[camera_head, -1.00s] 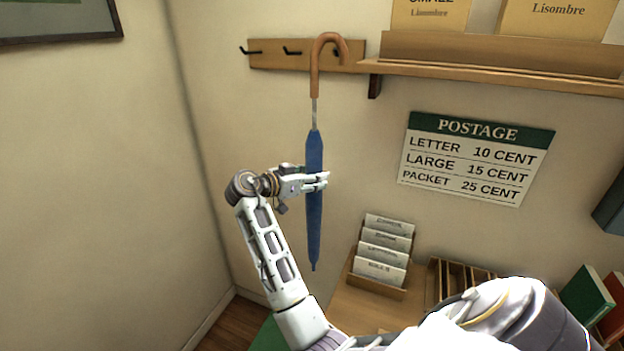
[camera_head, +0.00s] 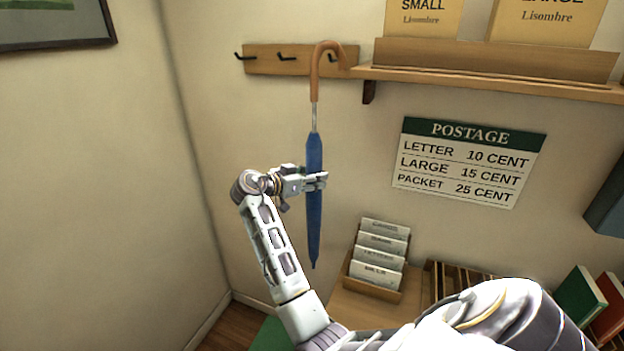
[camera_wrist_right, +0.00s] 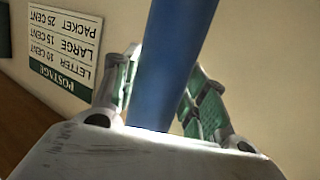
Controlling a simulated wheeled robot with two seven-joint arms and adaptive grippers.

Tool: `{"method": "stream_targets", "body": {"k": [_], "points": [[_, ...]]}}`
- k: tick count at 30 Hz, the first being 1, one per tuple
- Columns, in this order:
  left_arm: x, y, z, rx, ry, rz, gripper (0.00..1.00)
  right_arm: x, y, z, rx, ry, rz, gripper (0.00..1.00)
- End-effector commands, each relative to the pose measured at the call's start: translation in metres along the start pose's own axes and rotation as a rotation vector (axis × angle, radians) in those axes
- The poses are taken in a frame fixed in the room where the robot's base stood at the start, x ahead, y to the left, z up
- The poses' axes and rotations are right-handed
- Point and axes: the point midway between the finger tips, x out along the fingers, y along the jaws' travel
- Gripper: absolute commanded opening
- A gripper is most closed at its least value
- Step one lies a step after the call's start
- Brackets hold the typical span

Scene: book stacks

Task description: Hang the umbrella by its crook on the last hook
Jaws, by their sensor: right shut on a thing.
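The umbrella (camera_head: 314,210) is upright, with a furled blue canopy, a thin metal shaft and a tan crook (camera_head: 315,75) at the top. My right gripper (camera_head: 318,181) is shut around the middle of the blue canopy. The right wrist view shows the blue canopy (camera_wrist_right: 170,60) between the two finger pads. The hook rail (camera_head: 262,60) is on the wall behind, with dark hooks. The crook overlaps the right end of the rail in the picture, and the rightmost hook (camera_head: 333,58) shows through the crook's opening. I cannot tell whether they touch. My left gripper is not in view.
A wooden shelf (camera_head: 490,81) with boxes starts just right of the rail, with a dark bracket (camera_head: 369,92) below. A postage sign (camera_head: 468,162) hangs on the wall. A card rack (camera_head: 372,289) stands on the counter below.

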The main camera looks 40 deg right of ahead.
Motion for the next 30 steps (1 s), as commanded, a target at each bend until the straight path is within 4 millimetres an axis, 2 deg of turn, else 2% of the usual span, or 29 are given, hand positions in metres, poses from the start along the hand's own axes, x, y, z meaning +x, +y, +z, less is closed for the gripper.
{"method": "stream_targets", "body": {"k": [24,30], "points": [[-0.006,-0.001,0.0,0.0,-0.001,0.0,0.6,0.026,-0.013,-0.006,0.001,0.002,0.0,0.0],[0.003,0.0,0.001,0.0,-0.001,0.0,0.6,0.032,-0.015,0.0,0.001,0.002,0.0,0.0]]}}
